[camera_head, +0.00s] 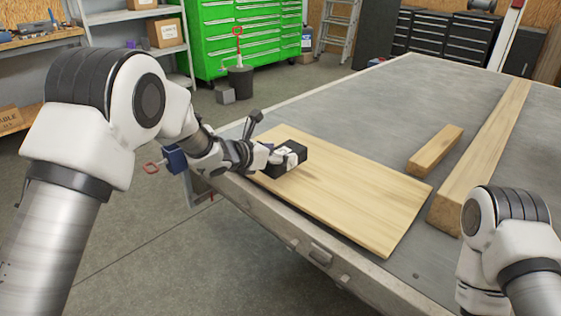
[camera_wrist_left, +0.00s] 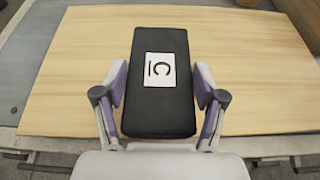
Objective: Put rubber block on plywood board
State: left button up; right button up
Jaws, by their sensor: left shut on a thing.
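The rubber block (camera_wrist_left: 160,108) is black with a white label marked C. It lies between the two fingers of my left gripper (camera_wrist_left: 160,92), which is shut on it. In the head view the block (camera_head: 291,156) shows at the far left end of the plywood board, with the left gripper (camera_head: 283,160) around its near end. The plywood board (camera_head: 350,199) is a pale flat sheet lying on the grey trailer bed. The block is over the board; I cannot tell whether it touches it. My right gripper is out of view; only part of that arm shows at the lower right.
A short wood block (camera_head: 435,150) and a long timber beam (camera_head: 485,152) lie on the trailer bed (camera_head: 385,105), right of the board. The trailer's raised metal edge (camera_head: 290,232) runs along the near side. A green tool cabinet (camera_head: 240,38) stands behind.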

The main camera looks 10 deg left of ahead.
pick_arm(q)
jog(key=f, duration=0.3)
jog(key=shift+w+d+f, duration=0.2)
jog(key=shift+w+f, duration=0.1)
jog(key=shift+w, duration=0.05)
jog(key=shift+b, duration=0.45)
jog(key=o, duration=1.6)
jog(key=shift+f, duration=0.1)
jog(key=shift+s, duration=0.1)
